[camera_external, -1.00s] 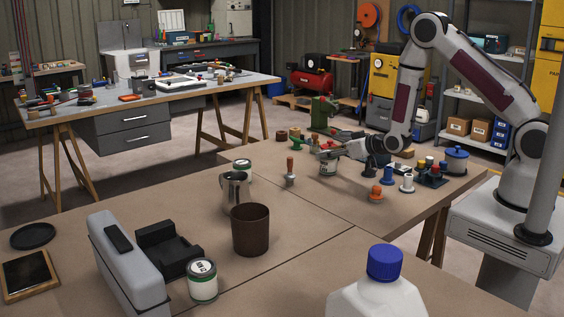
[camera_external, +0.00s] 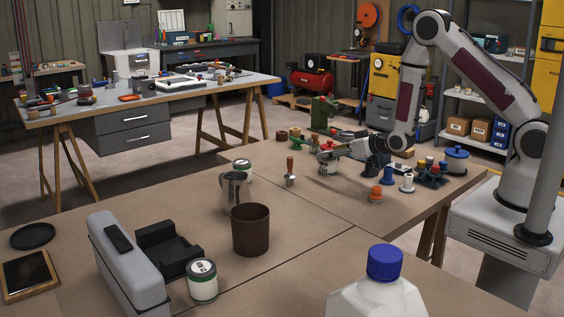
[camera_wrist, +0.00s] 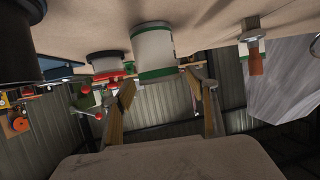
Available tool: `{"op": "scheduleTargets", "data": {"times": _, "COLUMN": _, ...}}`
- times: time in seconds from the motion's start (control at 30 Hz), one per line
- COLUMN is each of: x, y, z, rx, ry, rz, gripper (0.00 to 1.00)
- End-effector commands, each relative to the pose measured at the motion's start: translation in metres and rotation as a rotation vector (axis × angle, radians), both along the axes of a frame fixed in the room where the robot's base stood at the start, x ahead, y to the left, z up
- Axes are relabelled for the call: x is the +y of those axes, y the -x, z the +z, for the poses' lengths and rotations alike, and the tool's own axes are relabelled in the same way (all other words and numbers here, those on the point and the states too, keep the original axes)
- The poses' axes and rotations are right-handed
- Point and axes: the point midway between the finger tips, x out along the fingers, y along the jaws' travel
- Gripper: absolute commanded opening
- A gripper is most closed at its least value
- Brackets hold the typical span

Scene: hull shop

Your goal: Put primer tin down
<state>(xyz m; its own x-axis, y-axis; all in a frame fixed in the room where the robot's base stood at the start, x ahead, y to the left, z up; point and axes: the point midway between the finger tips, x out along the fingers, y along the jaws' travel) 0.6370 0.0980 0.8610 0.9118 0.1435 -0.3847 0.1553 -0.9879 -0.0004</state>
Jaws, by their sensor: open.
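A white tin with green bands (camera_external: 328,167), which I take to be the primer tin, stands upright on the brown bench at my gripper (camera_external: 328,153). The tin also shows in the wrist view (camera_wrist: 153,46), where the picture is upside down and the bench is at the top. My gripper's two fingers (camera_wrist: 163,84) are spread, with their tips on either side of the tin's rim. I cannot tell whether either finger touches it. Its label is not readable.
Similar tins stand at the bench's front (camera_external: 203,283) and middle (camera_external: 242,166). A wooden-handled stamp (camera_external: 290,172) stands left of my gripper. Spools (camera_external: 388,176) and a blue pot (camera_external: 456,160) are to the right.

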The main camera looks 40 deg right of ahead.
Motion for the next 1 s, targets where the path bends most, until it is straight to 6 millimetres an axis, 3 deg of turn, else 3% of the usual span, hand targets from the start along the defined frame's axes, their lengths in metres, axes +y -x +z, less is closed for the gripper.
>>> {"op": "scheduleTargets", "data": {"times": 0.53, "x": -0.008, "y": 0.050, "z": 0.021, "rx": 0.000, "ry": 0.000, "rz": 0.000, "gripper": 0.58}}
{"op": "scheduleTargets", "data": {"times": 1.0, "x": -0.009, "y": 0.057, "z": 0.024, "rx": 0.000, "ry": 0.000, "rz": 0.000, "gripper": 0.58}}
